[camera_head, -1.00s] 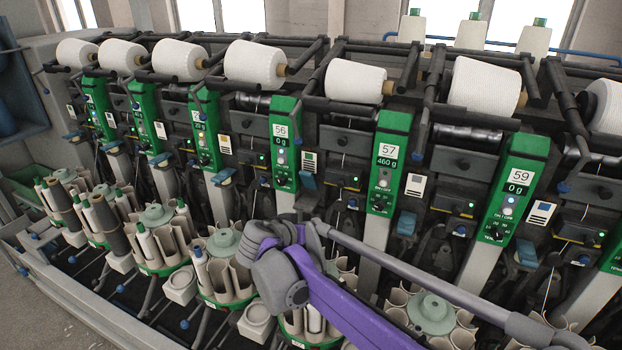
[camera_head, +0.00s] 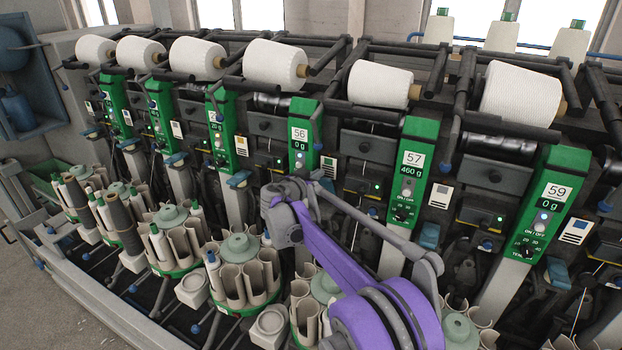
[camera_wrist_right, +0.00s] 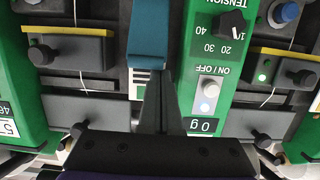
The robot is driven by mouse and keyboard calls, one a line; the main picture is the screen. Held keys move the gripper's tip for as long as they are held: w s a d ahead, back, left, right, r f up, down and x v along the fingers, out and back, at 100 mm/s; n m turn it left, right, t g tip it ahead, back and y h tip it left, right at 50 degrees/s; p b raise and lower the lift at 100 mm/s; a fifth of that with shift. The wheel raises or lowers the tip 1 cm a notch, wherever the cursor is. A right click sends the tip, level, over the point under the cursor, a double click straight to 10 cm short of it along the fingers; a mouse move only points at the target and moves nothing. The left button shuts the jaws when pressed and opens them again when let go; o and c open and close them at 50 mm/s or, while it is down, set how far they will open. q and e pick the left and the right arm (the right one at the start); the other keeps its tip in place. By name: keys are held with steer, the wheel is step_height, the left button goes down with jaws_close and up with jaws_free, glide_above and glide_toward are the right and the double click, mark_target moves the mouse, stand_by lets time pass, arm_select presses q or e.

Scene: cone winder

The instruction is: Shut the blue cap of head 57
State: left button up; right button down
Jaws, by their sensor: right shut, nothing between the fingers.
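The panel of head 57 (camera_head: 410,170) is green and reads 460 g. A blue cap (camera_head: 430,237) sits low to its right, under a white card. Another blue cap (camera_head: 328,186) lies between panels 56 and 57, partly behind my arm. I cannot tell which of these belongs to head 57, or how far either stands open. My right gripper (camera_wrist_right: 160,90) is shut and empty. In the right wrist view, which is upside down, its fingertips point at a blue cap (camera_wrist_right: 148,38) beside a panel reading 0 g; contact is unclear. My left gripper is not in view.
Panel 56 (camera_head: 301,140) is left of the gripper and panel 59 (camera_head: 545,205) is far right. White yarn cones (camera_head: 378,84) rest on the bars above. Round bobbin magazines (camera_head: 240,272) stand in a row below. Dark boxes with knobs and threads fill the gaps between panels.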

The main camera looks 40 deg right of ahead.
steer(key=shift+w+d+f, duration=0.1)
steer(key=shift+w+d, duration=0.05)
steer(key=shift+d, duration=0.15)
steer(key=s+a+f+t+h+b, duration=0.1)
steer(key=a+f+b, duration=0.1)
steer(key=f, duration=0.3)
steer(key=s+a+f+h+b, duration=0.1)
steer(key=s+a+f+b, duration=0.1)
steer(key=f, duration=0.3)
steer(key=shift+a+t+h, duration=0.4)
steer(key=shift+a, duration=0.5)
stand_by(0.4)
steer(key=shift+a+f, duration=0.1)
steer(key=shift+f, duration=0.05)
stand_by(0.3)
steer(key=v, duration=1)
steer(key=shift+s+a+r+b, duration=0.15)
steer(key=shift+a+r+b, duration=0.05)
steer(key=shift+r+b, duration=0.2)
